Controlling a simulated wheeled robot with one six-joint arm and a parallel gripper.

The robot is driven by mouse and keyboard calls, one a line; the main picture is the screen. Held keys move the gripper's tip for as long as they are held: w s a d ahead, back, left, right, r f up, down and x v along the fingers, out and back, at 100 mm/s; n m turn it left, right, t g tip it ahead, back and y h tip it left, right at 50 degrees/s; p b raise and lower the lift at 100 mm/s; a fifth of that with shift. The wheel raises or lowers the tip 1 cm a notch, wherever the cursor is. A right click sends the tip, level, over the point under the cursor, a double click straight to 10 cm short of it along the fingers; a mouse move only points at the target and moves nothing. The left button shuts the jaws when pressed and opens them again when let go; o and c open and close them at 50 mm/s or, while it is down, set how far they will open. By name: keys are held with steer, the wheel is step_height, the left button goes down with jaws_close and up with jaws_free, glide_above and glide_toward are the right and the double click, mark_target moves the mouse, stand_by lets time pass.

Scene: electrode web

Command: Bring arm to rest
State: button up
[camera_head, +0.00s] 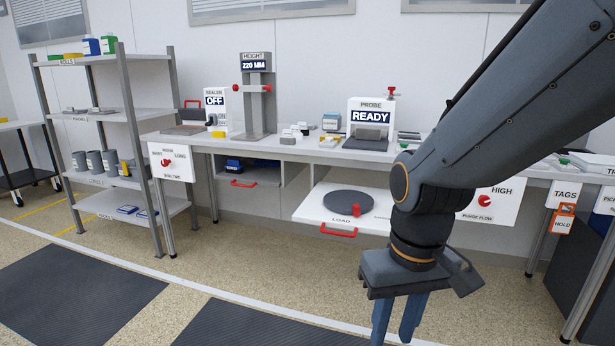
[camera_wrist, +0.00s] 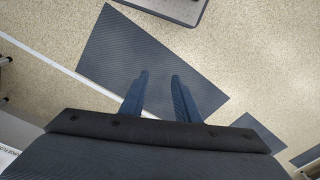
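My arm comes in from the upper right of the head view and bends down in front of the bench. My gripper (camera_head: 396,332) hangs from it, pointing at the floor in front of the bench. In the wrist view my gripper (camera_wrist: 160,78) has its two blue fingers apart, with only floor and dark mat between them. It holds nothing and touches nothing that I can see. Part of the bench is hidden behind my arm.
The white bench (camera_head: 265,146) runs along the wall. Its load drawer (camera_head: 310,210) is pulled out, with a dark round plate (camera_head: 345,203) on it. A grey shelf rack (camera_head: 150,200) stands left. Dark mats (camera_head: 75,288) lie on the open floor.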

steer(key=s+d+r+m+p, duration=0.2)
steer(key=d+r+p, duration=0.4)
steer(key=p, duration=0.7)
steer(key=shift+s+r, duration=0.2)
steer(key=shift+r, duration=0.35)
